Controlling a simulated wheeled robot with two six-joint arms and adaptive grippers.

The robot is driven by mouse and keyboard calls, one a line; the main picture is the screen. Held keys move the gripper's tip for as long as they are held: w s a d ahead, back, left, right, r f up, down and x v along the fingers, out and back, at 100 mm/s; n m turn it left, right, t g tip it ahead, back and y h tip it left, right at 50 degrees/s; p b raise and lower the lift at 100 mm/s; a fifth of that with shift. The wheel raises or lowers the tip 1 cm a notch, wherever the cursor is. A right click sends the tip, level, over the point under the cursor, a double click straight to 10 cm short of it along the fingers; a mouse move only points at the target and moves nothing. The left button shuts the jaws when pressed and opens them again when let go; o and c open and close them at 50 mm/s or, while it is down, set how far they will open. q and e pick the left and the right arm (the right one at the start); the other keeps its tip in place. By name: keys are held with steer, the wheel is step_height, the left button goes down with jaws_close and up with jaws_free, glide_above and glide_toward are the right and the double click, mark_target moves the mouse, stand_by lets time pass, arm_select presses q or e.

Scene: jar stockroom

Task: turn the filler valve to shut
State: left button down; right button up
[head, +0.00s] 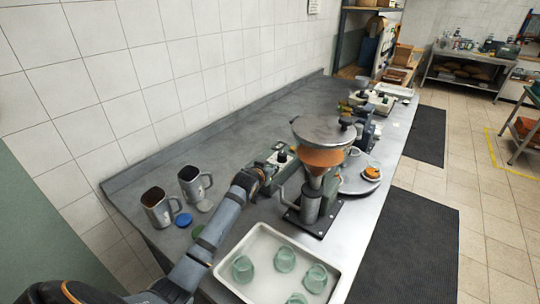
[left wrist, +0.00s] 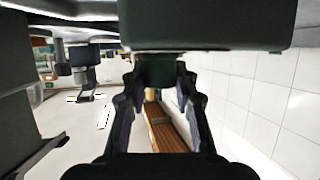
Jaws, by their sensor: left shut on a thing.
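The filler (head: 319,157) stands on the steel counter, with a copper-coloured hopper under a round metal lid and a grey lower body on a dark base plate. My left gripper (head: 281,157) reaches in from the left and is at the filler's left side, just below the hopper. In the left wrist view, the two fingers of my left gripper (left wrist: 161,95) are closed about a dark block, the valve handle (left wrist: 165,70). The gripper hides most of the handle in the head view, so the valve's angle cannot be told. My right gripper is not in view.
A white tray (head: 232,283) with several green glass jars is in front of the filler. Two metal mugs (head: 158,208) and a blue lid (head: 183,220) stand at the left. A round plate (head: 352,187) with an orange-topped item is right of the filler. The rear left counter is clear.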

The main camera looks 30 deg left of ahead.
arm_select(q)
steer(key=shift+d+n+y, duration=0.1)
steer(key=shift+n+y, duration=0.7)
steer(key=shift+f+n+g+y+b, duration=0.1)
steer(key=shift+n+g+y+b, duration=0.35)
steer(key=shift+n+y, duration=0.5)
steer(key=shift+g+y, duration=0.25)
steer(key=shift+y, duration=0.1)
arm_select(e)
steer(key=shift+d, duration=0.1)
arm_select(q)
steer(key=c, duration=1)
jaws_free()
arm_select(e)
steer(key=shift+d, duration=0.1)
